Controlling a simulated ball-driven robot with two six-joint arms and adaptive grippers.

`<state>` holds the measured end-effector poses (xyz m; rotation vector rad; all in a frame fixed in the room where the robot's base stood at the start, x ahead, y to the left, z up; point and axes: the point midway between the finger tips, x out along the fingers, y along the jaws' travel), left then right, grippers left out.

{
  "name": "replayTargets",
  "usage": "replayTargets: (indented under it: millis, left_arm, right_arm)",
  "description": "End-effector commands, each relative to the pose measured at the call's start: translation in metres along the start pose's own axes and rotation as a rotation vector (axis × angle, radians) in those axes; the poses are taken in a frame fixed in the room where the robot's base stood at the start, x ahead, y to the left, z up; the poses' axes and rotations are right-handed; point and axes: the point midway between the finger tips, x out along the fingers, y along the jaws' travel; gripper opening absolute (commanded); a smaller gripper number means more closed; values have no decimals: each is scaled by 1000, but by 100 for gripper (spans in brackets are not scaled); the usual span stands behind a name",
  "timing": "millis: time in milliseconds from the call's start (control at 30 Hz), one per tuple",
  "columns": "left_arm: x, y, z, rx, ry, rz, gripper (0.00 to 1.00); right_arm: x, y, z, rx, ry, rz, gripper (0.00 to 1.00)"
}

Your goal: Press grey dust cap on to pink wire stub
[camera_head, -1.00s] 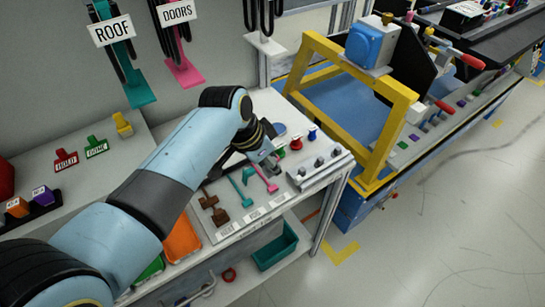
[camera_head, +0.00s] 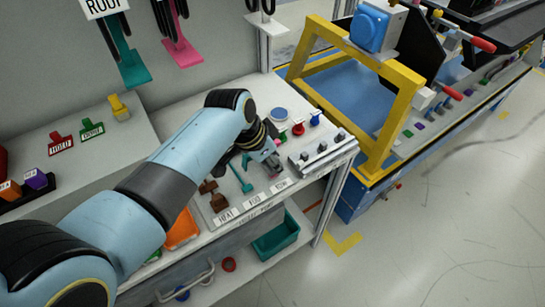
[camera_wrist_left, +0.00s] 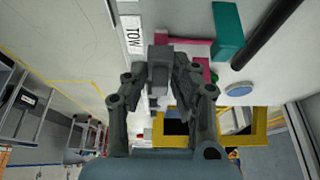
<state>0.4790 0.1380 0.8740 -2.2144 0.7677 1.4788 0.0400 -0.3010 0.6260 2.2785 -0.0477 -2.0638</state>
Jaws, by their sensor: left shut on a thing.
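My left gripper (camera_head: 271,157) is over the shelf board and shut on the small grey dust cap. The cap (camera_wrist_left: 160,58) shows as a grey block between the fingertips in the left wrist view. The pink wire stub (camera_wrist_left: 192,47) lies right beside the cap there, passing behind the fingers. In the head view my gripper covers most of the pink stub. Whether the cap is seated on the stub or only next to it I cannot tell. My right gripper is in no view.
A teal stub (camera_head: 243,172) and a brown stub (camera_head: 212,194) lie on the board to the left. A grey rack (camera_head: 323,152) with several knobs stands to the right. Red (camera_head: 298,130) and blue (camera_head: 315,118) pieces stand behind it. A yellow frame (camera_head: 400,105) stands further right.

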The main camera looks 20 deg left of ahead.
Motion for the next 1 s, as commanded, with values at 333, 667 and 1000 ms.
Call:
replayTargets:
  millis: [333, 667, 1000]
  left_arm:
    - [2, 0, 1, 0, 1, -1, 12]
    - [2, 0, 1, 0, 0, -1, 12]
    - [2, 0, 1, 0, 1, -1, 12]
  right_arm:
    - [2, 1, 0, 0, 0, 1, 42]
    - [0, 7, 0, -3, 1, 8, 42]
    - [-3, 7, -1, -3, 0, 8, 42]
